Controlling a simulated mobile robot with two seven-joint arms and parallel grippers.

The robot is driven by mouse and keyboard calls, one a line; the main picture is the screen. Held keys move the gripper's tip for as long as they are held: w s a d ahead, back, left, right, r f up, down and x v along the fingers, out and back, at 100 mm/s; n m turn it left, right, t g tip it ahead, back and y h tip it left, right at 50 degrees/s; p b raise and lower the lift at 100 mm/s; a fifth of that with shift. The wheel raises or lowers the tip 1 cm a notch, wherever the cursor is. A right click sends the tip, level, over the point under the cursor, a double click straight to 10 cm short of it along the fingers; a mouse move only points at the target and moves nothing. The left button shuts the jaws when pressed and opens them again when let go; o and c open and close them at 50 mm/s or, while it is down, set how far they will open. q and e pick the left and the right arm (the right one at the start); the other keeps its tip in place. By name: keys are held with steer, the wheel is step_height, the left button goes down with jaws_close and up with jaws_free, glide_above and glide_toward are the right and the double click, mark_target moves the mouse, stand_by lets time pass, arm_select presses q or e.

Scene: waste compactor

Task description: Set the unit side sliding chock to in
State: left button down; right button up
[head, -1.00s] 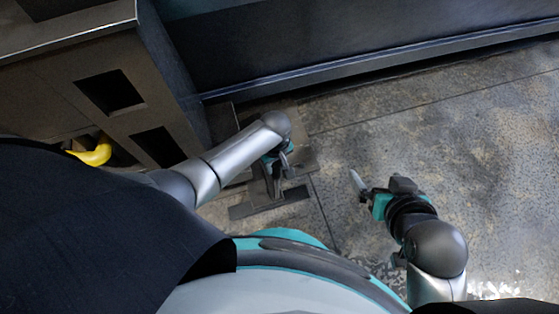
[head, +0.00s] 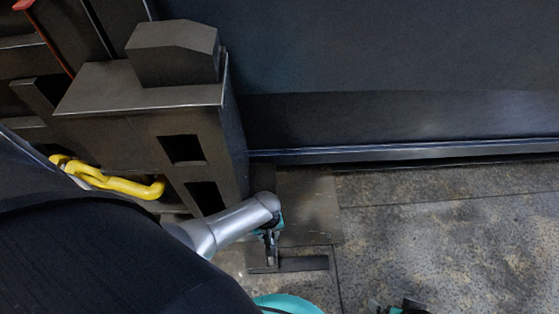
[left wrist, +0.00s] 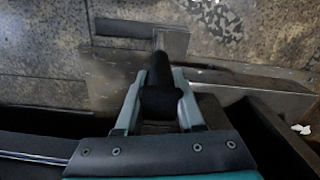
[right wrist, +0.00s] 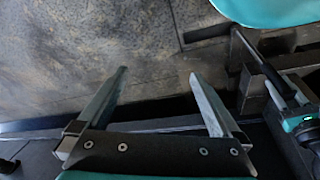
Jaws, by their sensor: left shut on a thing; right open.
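The sliding chock is a flat dark metal piece on the floor beside the machine; its plate (head: 308,208) and a crossbar (head: 303,264) show in the head view. My left gripper (head: 270,243) is over it, low by the machine's corner. In the left wrist view the left gripper (left wrist: 158,88) is shut on the chock's black handle (left wrist: 160,101), with the metal plate (left wrist: 235,82) just beyond. My right gripper (right wrist: 158,75) is open and empty above bare floor in the right wrist view; only a bit of its arm shows at the head view's bottom edge.
A dark machine block (head: 150,110) with square openings stands left of the chock. A yellow bent pipe (head: 125,185) lies beside it. A long dark wall (head: 400,95) runs behind.

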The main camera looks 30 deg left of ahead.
arm_select(q)
steer(key=shift+s+a+f, duration=0.1)
steer(key=shift+s+a, duration=0.35)
steer(key=shift+a, duration=0.1)
arm_select(e)
steer(key=shift+s+f, duration=0.1)
steer(key=shift+f, duration=0.3)
arm_select(q)
steer(key=c, duration=0.8)
jaws_free()
steer(key=shift+s, duration=0.1)
steer(key=shift+o, duration=1.4)
steer(key=shift+w+d, duration=0.1)
steer(key=shift+w, duration=0.1)
arm_select(e)
steer(key=shift+r, duration=0.1)
